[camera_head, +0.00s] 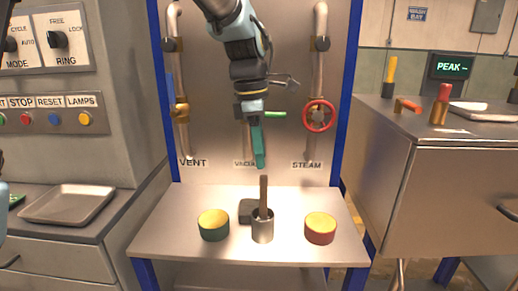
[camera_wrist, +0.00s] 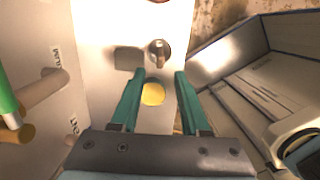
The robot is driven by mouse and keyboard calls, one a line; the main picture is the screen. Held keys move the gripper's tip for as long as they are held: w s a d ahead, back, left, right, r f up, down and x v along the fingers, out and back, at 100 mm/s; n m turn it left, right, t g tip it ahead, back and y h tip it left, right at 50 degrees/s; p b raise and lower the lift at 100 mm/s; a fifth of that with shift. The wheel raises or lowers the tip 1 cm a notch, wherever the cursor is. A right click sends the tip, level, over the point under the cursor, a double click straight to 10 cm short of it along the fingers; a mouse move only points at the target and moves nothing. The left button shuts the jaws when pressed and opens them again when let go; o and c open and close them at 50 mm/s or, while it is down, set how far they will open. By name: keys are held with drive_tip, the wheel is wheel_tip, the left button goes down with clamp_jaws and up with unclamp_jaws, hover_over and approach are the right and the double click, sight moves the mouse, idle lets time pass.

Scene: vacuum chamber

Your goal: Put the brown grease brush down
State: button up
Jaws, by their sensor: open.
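The brown grease brush (camera_head: 263,188) stands handle up in a grey metal cup (camera_head: 262,231) on the steel bench. Its lower end is hidden inside the cup. The cup also shows in the wrist view (camera_wrist: 165,46), with the brush in it. My gripper (camera_head: 259,164) points down above the brush handle, apart from it in the head view. In the wrist view its two teal fingers (camera_wrist: 160,74) are spread with nothing held between them. The brush and cup appear beyond the fingertips there.
A green tin (camera_head: 214,231) with a yellow top stands left of the cup, and a red tin (camera_head: 320,234) right of it. A dark grey block (camera_head: 247,207) sits behind the cup. A red valve wheel (camera_head: 319,115) and pipes are on the back panel. The bench front is clear.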

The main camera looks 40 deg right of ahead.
drive_tip(key=shift+r, duration=0.75)
drive_tip(key=shift+a, duration=0.1)
drive_tip(key=w+a+f+m, duration=0.2)
drive_tip(key=w+a, duration=0.2)
drive_tip(key=a, duration=0.3)
drive_tip(key=w+a+f+m+t, duration=0.1)
drive_tip(key=w+a+f, duration=0.1)
drive_tip(key=w+a, duration=0.35)
drive_tip(key=w+a+f+m, duration=0.2)
drive_tip(key=a, duration=0.6)
drive_tip(key=s+a+f+m, duration=0.1)
drive_tip(key=a+f+m, duration=0.2)
drive_tip(key=a, duration=0.7)
drive_tip(key=s+a+f+m+t, duration=0.1)
drive_tip(key=s+a+f+m, duration=0.1)
drive_tip(key=a, duration=0.7)
drive_tip(key=shift+a+f+m+y, duration=0.4)
drive_tip(key=shift+f+m, duration=0.05)
drive_tip(key=shift+m, duration=0.25)
